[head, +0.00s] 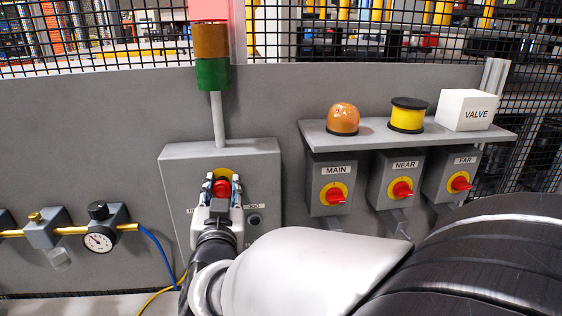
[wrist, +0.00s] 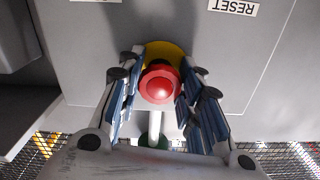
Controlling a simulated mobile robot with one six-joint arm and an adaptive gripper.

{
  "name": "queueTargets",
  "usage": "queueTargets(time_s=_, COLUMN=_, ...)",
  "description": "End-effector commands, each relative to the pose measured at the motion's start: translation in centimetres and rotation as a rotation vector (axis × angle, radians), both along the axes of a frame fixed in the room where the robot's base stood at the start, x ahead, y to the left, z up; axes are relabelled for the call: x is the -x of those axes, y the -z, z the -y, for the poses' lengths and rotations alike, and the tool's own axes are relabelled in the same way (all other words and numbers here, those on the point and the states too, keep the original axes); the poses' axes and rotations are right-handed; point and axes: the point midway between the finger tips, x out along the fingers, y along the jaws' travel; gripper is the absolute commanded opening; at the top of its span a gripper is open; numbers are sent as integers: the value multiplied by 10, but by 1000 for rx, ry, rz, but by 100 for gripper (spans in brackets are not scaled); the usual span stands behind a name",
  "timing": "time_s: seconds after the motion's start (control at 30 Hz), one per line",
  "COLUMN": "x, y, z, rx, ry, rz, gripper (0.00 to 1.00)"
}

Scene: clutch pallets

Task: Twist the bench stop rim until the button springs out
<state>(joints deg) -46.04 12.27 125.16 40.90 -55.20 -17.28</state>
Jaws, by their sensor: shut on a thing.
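The bench stop is a red mushroom button (head: 221,187) on a yellow backing on a grey control box (head: 265,160). In the wrist view the red button (wrist: 160,84) sits in front of the yellow backing (wrist: 165,50). My gripper (head: 222,188) is at the box front, one finger on each side of the button. In the wrist view my gripper (wrist: 157,90) has its blue-padded fingers shut on the red rim from left and right. A RESET label (wrist: 233,7) shows upside down there. The far side of the button is hidden.
A light tower with a green segment (head: 213,73) rises above the box. To the right, MAIN (head: 328,190), NEAR (head: 395,180) and FAR (head: 455,175) switch boxes hang under a shelf (head: 370,135). A pressure gauge (head: 99,240) and a blue hose are at left.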

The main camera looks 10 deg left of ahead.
Motion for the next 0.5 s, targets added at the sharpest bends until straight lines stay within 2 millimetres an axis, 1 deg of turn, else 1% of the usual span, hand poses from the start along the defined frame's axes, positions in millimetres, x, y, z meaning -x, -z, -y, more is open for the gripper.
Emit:
queueTargets(time_s=0.03, x=0, y=0, z=0, rx=0, ry=0, rz=0, gripper=14)
queueTargets(time_s=0.1, x=0, y=0, z=0, rx=0, ry=0, rz=1, gripper=9)
queueTargets(time_s=0.33, x=0, y=0, z=0, rx=-20, ry=0, rz=-3, gripper=9)
queueTargets(time_s=0.5, x=0, y=1, z=0, rx=-88, ry=0, rz=-17, gripper=9)
